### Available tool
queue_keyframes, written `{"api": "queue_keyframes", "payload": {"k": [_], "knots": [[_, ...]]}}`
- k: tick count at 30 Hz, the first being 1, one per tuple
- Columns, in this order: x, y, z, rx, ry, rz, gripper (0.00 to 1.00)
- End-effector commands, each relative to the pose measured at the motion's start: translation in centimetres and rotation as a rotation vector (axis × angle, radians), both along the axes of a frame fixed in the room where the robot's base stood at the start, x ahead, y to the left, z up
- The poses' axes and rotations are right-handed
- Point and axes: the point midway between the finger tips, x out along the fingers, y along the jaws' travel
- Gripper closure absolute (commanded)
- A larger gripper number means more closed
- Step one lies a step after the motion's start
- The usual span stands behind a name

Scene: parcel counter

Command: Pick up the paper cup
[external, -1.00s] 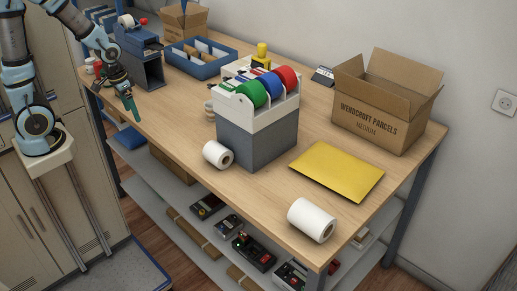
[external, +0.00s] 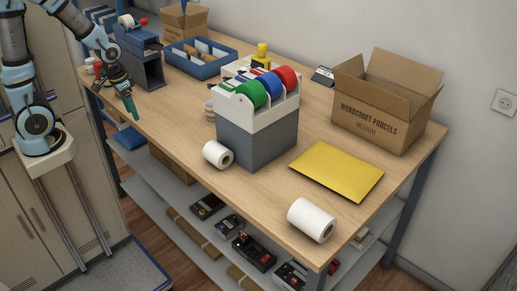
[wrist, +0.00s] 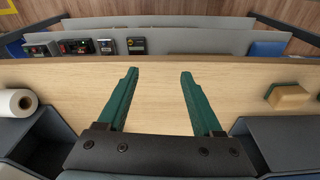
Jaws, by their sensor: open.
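I cannot pick out the paper cup for certain in either view. A small pale object (external: 208,110) shows at the left edge of the grey and white tape dispenser box, mostly hidden by it; I cannot tell what it is. My gripper (external: 131,108) is at the counter's front left edge. In the wrist view my gripper (wrist: 155,75) has its two green fingers spread apart, with only bare wood between them.
The dispenser box (external: 255,135) stands mid-counter. White rolls (external: 217,155) (external: 312,220), a yellow envelope (external: 337,170) and an open carton (external: 380,110) are around it. A blue tray (external: 200,62) is behind. A tan block (wrist: 288,96) lies right in the wrist view.

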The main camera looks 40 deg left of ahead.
Motion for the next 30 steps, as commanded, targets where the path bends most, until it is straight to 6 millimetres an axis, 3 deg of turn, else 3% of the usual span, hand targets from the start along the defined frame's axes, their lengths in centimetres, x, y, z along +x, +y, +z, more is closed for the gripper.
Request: {"api": "queue_keyframes", "payload": {"k": [6, 16, 30], "knots": [[0.0, 0.0, 0.0, 0.0, 0.0, 0.0, 0.56], [0.1, 0.0, 0.9, 0.0, -0.005, 0.0, 0.56], [0.1, 0.0, 11.4, -0.001, -0.008, -0.001, 0.56]]}}
